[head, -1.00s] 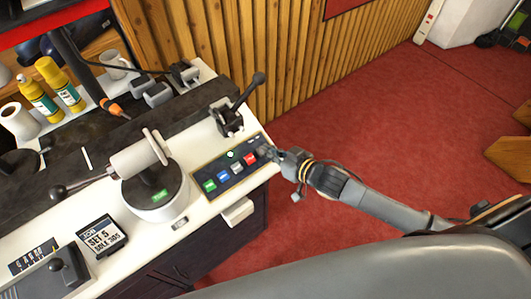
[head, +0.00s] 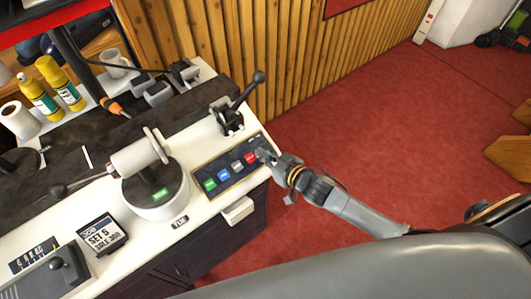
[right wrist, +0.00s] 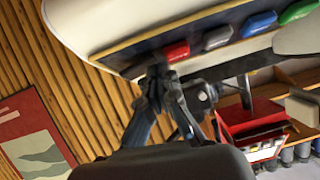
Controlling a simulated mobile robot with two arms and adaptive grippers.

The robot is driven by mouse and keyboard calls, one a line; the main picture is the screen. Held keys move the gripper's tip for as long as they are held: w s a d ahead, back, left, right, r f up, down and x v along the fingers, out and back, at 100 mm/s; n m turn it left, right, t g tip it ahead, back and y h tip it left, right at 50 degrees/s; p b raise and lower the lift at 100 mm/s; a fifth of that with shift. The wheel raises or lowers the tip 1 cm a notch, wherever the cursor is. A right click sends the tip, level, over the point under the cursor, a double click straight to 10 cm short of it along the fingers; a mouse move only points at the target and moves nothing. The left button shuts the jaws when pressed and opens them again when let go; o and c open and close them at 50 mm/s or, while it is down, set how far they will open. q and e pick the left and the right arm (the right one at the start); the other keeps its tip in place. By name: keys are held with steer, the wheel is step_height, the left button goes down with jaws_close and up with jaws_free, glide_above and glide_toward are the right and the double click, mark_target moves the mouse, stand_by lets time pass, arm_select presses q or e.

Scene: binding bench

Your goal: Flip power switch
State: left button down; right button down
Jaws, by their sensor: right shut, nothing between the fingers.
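A dark control panel (head: 238,154) is set in the white bench top near its right end. It carries a row of green (head: 210,184), blue (head: 223,175), white (head: 237,167) and red (head: 250,158) buttons. My right gripper (head: 266,155) is shut and empty at the panel's right end, just right of the red button. In the right wrist view the closed fingertips (right wrist: 160,72) are at the panel's edge beside the red button (right wrist: 176,52). I cannot pick out the power switch; the fingers hide that end of the panel. My left gripper is not in view.
A black lever unit (head: 228,117) stands behind the panel. A white-based machine with a roller (head: 156,195) stands left of it. A small job display (head: 102,236) is at the front. A slatted wood wall (head: 260,60) rises behind. Red floor lies open to the right.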

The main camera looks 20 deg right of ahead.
steer(key=shift+d, duration=0.1)
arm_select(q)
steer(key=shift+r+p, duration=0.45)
arm_select(e)
steer(key=shift+w+d+r, duration=0.2)
steer(key=shift+d+r, duration=0.05)
steer(key=shift+d, duration=0.45)
